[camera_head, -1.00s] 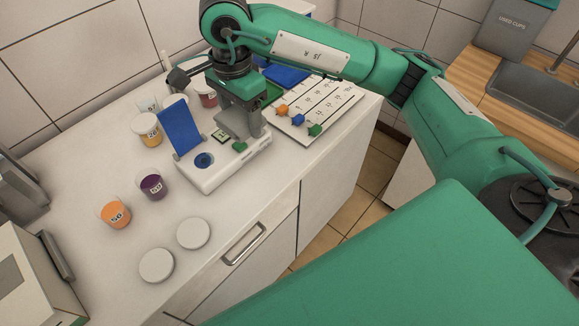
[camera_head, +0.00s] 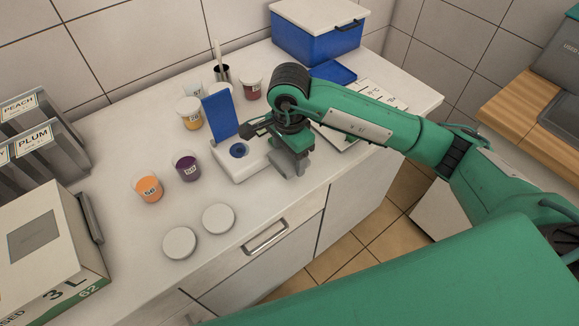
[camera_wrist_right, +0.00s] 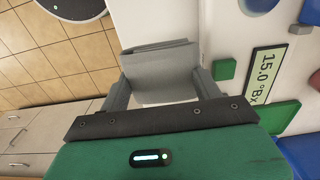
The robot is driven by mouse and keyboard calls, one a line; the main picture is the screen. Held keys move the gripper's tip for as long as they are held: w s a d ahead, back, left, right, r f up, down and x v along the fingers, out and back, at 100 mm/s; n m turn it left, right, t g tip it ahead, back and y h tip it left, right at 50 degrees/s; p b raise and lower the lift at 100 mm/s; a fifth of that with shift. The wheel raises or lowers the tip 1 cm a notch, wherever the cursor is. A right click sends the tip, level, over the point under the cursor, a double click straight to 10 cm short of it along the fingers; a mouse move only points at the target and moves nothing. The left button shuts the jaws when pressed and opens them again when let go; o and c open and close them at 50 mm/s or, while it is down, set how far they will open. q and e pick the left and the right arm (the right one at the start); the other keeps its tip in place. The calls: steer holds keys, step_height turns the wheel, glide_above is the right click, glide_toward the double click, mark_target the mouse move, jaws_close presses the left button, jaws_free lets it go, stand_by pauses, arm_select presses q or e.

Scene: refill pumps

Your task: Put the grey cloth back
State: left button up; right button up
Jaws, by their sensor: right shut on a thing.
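A grey folded cloth (camera_wrist_right: 160,62) shows between the fingers of my right gripper (camera_wrist_right: 163,88) in the right wrist view, with white counter beneath it. In the head view, my right gripper (camera_head: 292,162) is at the right end of the white measuring device (camera_head: 240,168), near the counter's front edge. There the cloth cannot be told apart from the grey fingers. The device's blue flap (camera_head: 220,118) stands raised. Its display (camera_wrist_right: 265,75) reads 15.0 °Bx in the wrist view. My left gripper is out of view.
Orange (camera_head: 149,189) and purple (camera_head: 187,166) cups stand left of the device, with two white lids (camera_head: 180,243) in front. More cups and a dark holder (camera_head: 222,73) stand behind. A blue box (camera_head: 318,35) is at the back.

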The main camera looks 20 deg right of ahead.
step_height(320, 180, down, 2)
steer(key=shift+f, duration=0.25)
step_height(320, 180, down, 4)
steer(key=shift+r+p, duration=0.25)
steer(key=shift+p, duration=0.2)
steer(key=shift+f+b, duration=0.2)
steer(key=shift+b, duration=0.1)
steer(key=o, duration=0.7)
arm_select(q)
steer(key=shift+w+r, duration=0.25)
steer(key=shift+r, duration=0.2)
arm_select(e)
steer(key=shift+r, duration=0.1)
